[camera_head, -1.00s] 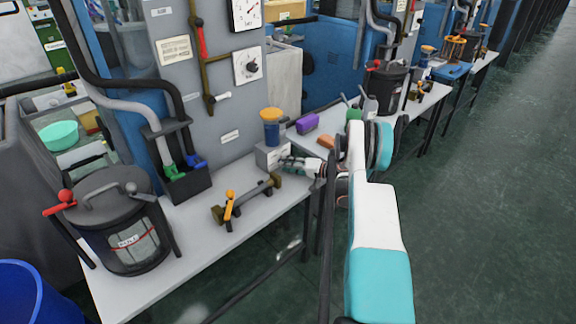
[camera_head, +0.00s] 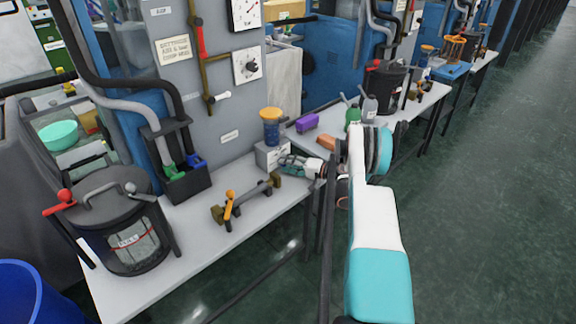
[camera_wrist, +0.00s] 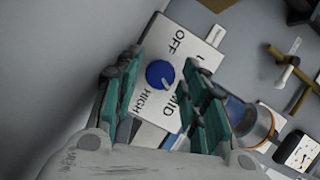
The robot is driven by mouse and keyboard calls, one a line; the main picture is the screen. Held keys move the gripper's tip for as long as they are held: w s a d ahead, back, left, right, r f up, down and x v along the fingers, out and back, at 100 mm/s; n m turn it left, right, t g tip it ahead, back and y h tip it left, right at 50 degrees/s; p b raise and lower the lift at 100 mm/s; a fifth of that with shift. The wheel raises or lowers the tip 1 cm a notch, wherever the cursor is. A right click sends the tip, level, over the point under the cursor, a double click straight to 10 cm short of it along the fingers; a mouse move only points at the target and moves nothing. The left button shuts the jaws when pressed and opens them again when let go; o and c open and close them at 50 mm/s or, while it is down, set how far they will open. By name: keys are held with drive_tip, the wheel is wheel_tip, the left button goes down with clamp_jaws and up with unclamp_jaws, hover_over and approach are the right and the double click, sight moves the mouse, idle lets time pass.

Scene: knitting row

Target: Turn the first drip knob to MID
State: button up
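The blue drip knob (camera_wrist: 160,74) sits on a white plate (camera_wrist: 204,54) lettered OFF, MID and HIGH in the wrist view. A small pale mark shows near the knob's lower edge; I cannot tell its exact setting. My gripper (camera_wrist: 162,92) is open, with one teal finger on each side of the knob, apart from it. Part of the MID lettering is behind the right finger. In the head view my gripper (camera_head: 287,163) is at the pale box (camera_head: 268,154) under a yellow-topped blue cup (camera_head: 271,126). The knob cannot be made out there.
A brass-and-dark bar fixture with an orange handle (camera_head: 229,207) lies left of my gripper on the white bench (camera_head: 185,250). A lidded black pot (camera_head: 125,235) stands further left. A grey panel (camera_head: 205,100) rises behind. A purple block (camera_head: 307,122) is on the bench beyond.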

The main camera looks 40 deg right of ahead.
drive_tip(key=shift+s, duration=0.15)
drive_tip(key=shift+v, duration=3.9)
